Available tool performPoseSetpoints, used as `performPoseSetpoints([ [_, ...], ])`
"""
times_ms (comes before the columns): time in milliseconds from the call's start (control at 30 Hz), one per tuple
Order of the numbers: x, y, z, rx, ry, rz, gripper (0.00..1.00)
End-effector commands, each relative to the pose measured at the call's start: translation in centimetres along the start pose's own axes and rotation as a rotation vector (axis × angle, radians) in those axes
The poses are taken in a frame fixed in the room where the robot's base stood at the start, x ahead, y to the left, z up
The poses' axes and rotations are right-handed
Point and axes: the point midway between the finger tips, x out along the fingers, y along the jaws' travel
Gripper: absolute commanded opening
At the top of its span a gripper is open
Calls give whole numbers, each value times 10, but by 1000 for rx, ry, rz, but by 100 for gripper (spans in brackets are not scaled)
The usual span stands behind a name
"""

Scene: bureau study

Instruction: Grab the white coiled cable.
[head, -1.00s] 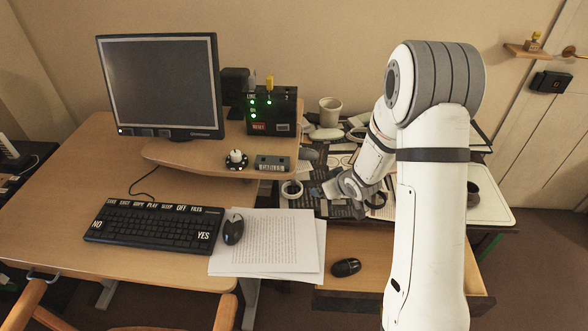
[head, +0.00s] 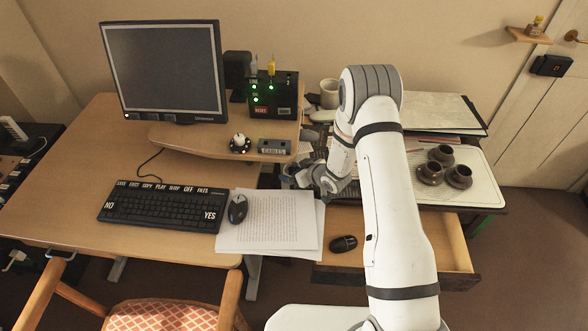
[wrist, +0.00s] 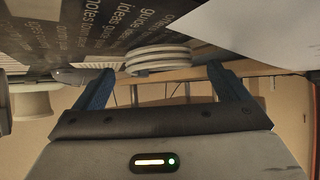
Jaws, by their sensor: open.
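The white coiled cable (wrist: 158,58) shows in the wrist view as a flat stack of white loops. It lies on a dark surface printed with pale words. My gripper (wrist: 160,72) is open, with one blue finger on each side of the coil in the picture. The coil appears between the fingertips or just beyond them; contact cannot be told. In the head view my gripper (head: 291,174) is low over the cluttered side desk, right of the main desk. I cannot make out the cable there, as my arm and gripper cover that area.
A raised shelf (head: 215,140) with a small grey box (head: 274,146) stands left of my gripper. White papers (head: 270,222) and an open drawer with a black mouse (head: 343,244) are nearer. Several brown cups stand on a white tray (head: 486,182) to the right. A pale mug (head: 329,93) is behind.

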Motion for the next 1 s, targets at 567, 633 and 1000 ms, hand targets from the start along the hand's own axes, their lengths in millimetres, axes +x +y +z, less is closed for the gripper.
performPoseSetpoints([
  [567,11,1,1,1,0,2,76],
  [633,11,1,1,1,0,2,70],
  [1000,11,2,0,2,0,2,46],
])
